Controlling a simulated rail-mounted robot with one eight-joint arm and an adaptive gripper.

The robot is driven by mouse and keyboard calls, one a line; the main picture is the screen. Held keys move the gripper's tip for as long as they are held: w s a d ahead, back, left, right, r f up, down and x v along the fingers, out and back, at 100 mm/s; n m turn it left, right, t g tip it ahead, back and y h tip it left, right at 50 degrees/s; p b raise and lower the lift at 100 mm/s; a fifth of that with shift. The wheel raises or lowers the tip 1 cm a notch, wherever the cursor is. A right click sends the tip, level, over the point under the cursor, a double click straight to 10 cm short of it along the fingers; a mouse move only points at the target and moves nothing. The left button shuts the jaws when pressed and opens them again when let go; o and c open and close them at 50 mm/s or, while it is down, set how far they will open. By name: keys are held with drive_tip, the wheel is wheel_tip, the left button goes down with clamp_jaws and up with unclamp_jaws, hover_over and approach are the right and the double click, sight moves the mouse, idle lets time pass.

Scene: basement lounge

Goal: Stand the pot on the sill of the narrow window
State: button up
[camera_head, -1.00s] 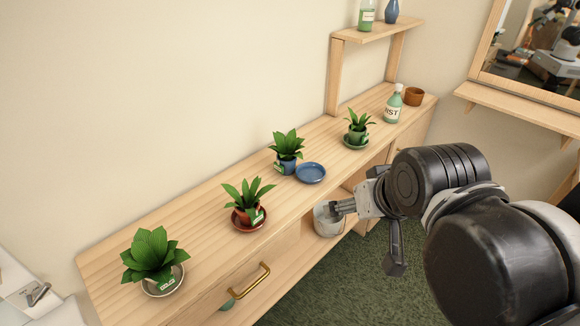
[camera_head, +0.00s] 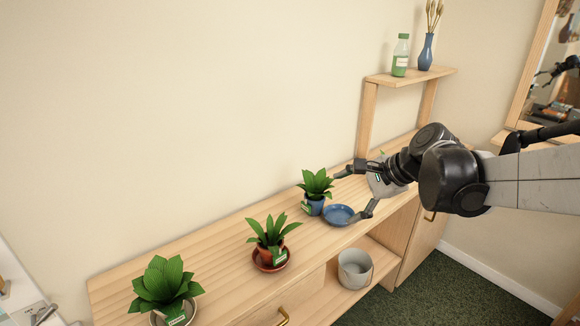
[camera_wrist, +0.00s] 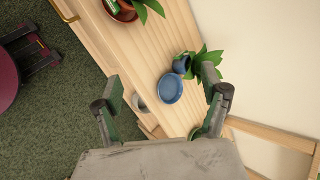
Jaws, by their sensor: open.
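A leafy plant in a blue pot (camera_head: 315,206) stands on the wooden cabinet top, beside an empty blue saucer (camera_head: 340,215). My gripper (camera_head: 354,192) is open and empty, close to the right of the blue pot, its fingers spread above the saucer area. In the wrist view the blue pot (camera_wrist: 181,65) and saucer (camera_wrist: 170,89) lie ahead, between and beyond the fingers (camera_wrist: 160,90). A plant in a terracotta pot (camera_head: 273,255) stands on a red saucer. Another plant (camera_head: 164,286) sits at the near left. A wooden-framed pane (camera_head: 560,85) with a ledge (camera_head: 522,128) shows at right; I cannot tell whether it is the narrow window.
A raised shelf (camera_head: 410,78) holds a green bottle (camera_head: 400,55) and blue vase (camera_head: 426,52). My arm hides most of the cabinet's far end, including the green-potted plant. A grey bucket (camera_head: 355,268) stands in the open lower compartment. Cabinet top between the plants is clear.

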drive_tip(key=w+d+f+m+y+b, duration=0.3)
drive_tip(key=w+f+m, duration=0.3)
drive_tip(key=w, duration=0.4)
drive_tip(key=m+t+y+b, duration=0.1)
drive_tip(key=m+y+b, duration=0.1)
drive_tip(key=m+y, duration=0.15)
approach(316, 197)
drive_tip(key=s+d, duration=0.1)
drive_tip(key=s+d+r, duration=0.1)
drive_tip(key=shift+s+m+h, duration=0.3)
drive_tip(key=shift+m+h, duration=0.05)
drive_tip(key=shift+w+f, duration=0.1)
drive_tip(key=shift+w, duration=0.05)
drive_tip(key=x, duration=0.7)
drive_tip(key=shift+w+a+b, duration=0.25)
drive_tip(key=shift+b, duration=0.1)
drive_tip(key=shift+w+r+b+x, duration=0.15)
drive_tip(key=shift+b+x, duration=0.15)
drive_tip(key=shift+x, duration=1.15)
drive_tip(key=shift+w+r+b+x, duration=0.1)
drive_tip(key=shift+b+x, duration=0.2)
drive_tip(key=shift+x, duration=1.2)
drive_tip(key=shift+c, duration=0.5)
drive_tip(key=shift+r, duration=0.1)
drive_tip(key=c, duration=1.5)
